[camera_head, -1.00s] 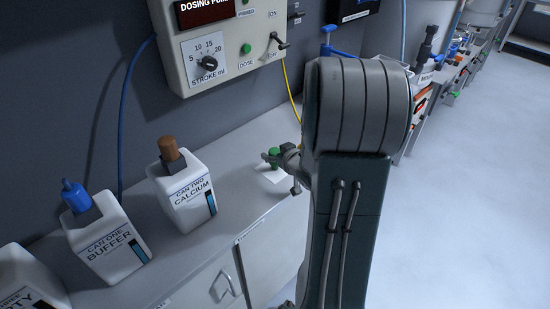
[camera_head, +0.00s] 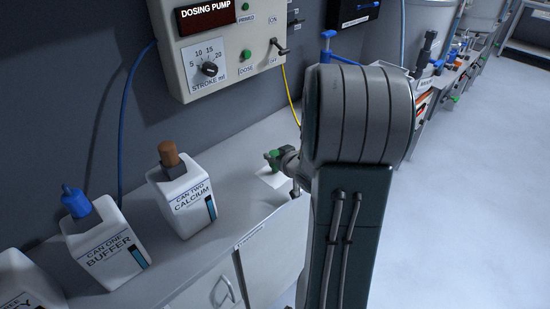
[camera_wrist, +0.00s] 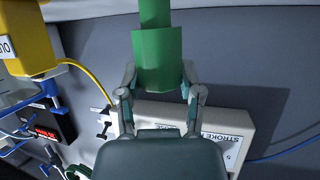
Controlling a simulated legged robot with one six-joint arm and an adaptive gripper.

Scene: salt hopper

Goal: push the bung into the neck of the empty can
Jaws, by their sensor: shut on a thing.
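My gripper (camera_head: 284,158) is above the counter, partly hidden by my arm. In the wrist view its fingers (camera_wrist: 160,82) are shut on the sides of a green bung (camera_wrist: 158,60). The bung has a wide body and a narrower part running to the picture's top edge. It also shows in the head view as a small green piece (camera_head: 271,158) left of my gripper. The empty can (camera_head: 25,284) is white, at the bottom left corner, cut off by the edge. Only the end of its label shows, and its neck cannot be made out. The bung is well apart from it.
Can one, buffer (camera_head: 105,245), with a blue top, and can two, calcium (camera_head: 185,200), with a brown top, stand between my gripper and the empty can. A white patch (camera_head: 271,176) lies under the bung. The dosing pump box (camera_head: 225,48) hangs above.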

